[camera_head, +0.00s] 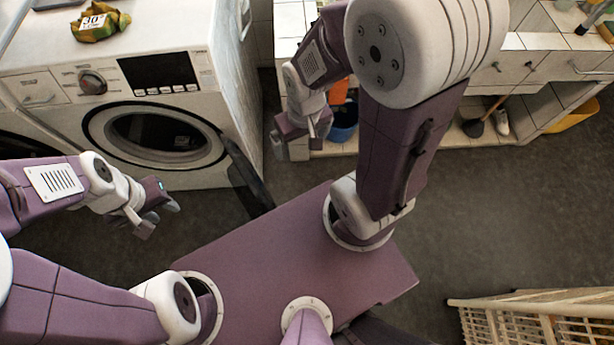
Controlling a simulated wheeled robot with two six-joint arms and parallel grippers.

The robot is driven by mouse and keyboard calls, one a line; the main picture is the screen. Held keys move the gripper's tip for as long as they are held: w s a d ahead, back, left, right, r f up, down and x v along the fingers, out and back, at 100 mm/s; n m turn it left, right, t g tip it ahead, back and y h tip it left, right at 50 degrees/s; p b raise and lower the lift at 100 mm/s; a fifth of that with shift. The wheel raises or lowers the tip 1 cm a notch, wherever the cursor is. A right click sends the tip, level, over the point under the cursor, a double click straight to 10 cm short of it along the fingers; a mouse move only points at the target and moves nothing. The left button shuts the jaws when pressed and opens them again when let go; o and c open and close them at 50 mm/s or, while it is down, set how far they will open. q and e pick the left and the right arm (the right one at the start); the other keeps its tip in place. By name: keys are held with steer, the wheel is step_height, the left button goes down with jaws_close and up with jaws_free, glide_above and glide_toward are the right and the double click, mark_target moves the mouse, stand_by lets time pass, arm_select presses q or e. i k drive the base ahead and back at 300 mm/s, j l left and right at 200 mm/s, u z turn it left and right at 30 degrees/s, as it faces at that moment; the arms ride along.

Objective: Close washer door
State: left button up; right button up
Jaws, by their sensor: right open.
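The white washer (225,75) stands at the upper left, with its round dark drum opening (160,137) facing me. The washer door (246,178) is open. It swings out from the right side of the opening and shows nearly edge-on as a dark, curved panel. My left gripper (159,219) is in front of the washer, below the opening and left of the door, apart from it. Its fingers are spread and empty. My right gripper (304,138) is to the right of the door, in front of the shelf, apart from the door. It is open and empty.
A yellow-green packet (100,22) lies on the washer top. A tiled counter with open shelves (435,128) runs along the right, holding a blue bucket (343,122). A slatted wooden rack (540,312) stands at the lower right. The grey floor (490,220) between is clear.

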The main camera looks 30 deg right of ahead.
mark_target(256, 186)
steer(key=k+l+u, duration=0.35)
steer(key=l, duration=0.25)
steer(key=k+l+u, duration=0.3)
steer(key=k+l, duration=0.25)
steer(key=i+j+z, duration=0.1)
steer(key=z, duration=0.35)
steer(key=j+z, duration=0.2)
steer(key=z, duration=0.25)
steer(key=j+z, duration=0.15)
steer(key=z, duration=0.3)
steer(key=i+j, duration=0.05)
